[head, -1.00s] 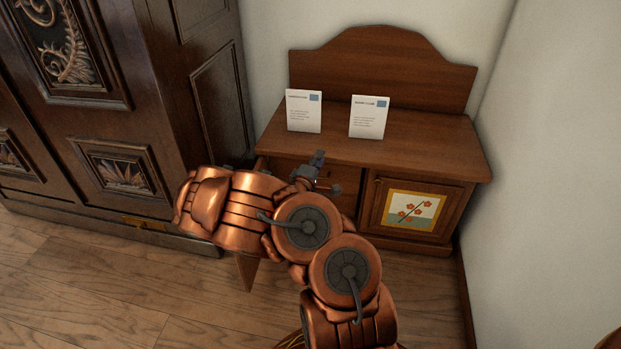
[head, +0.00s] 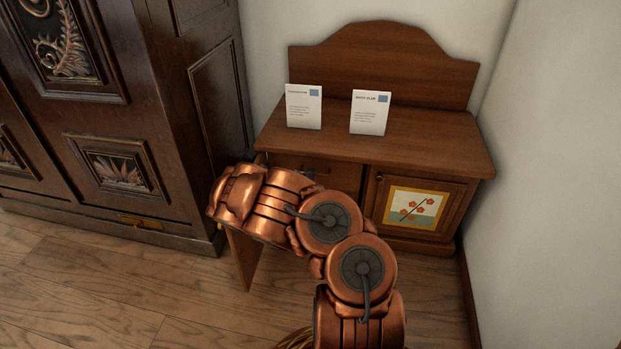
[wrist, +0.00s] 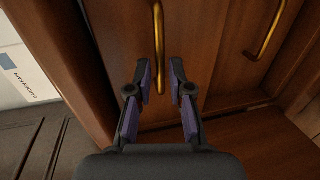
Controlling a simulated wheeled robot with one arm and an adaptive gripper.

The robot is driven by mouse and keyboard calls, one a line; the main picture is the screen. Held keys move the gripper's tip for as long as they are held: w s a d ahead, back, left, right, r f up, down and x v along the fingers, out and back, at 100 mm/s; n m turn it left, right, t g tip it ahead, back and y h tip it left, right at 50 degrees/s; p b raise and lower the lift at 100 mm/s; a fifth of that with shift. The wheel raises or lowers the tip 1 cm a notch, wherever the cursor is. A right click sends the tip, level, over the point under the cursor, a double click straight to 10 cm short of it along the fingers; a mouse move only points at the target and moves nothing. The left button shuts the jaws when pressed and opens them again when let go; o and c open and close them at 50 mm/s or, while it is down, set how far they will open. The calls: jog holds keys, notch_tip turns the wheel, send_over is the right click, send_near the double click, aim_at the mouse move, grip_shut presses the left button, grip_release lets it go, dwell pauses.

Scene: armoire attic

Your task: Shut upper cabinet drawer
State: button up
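The small wooden cabinet (head: 440,140) stands against the back wall in the head view. Its upper drawer (head: 340,174) is on the left under the top, partly hidden behind my arm. I cannot tell how far out it sits. In the wrist view the drawer front (wrist: 122,40) faces me, with its brass handle (wrist: 158,40) reaching between my fingertips. My gripper (wrist: 160,72) is open, with dark fingers and purple pads on either side of the handle's end. I see no clear contact. In the head view my gripper is mostly hidden by my arm.
A second brass handle (wrist: 266,30) is on a neighbouring front. A wooden panel (head: 243,260) juts out low at the cabinet's left. Two white cards (head: 304,107) (head: 370,112) stand on top. A dark armoire (head: 110,100) is on the left; open floor lies before it.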

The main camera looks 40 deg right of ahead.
jog(key=shift+b+x, duration=0.45)
jog(key=shift+x, duration=0.7)
grip_shut()
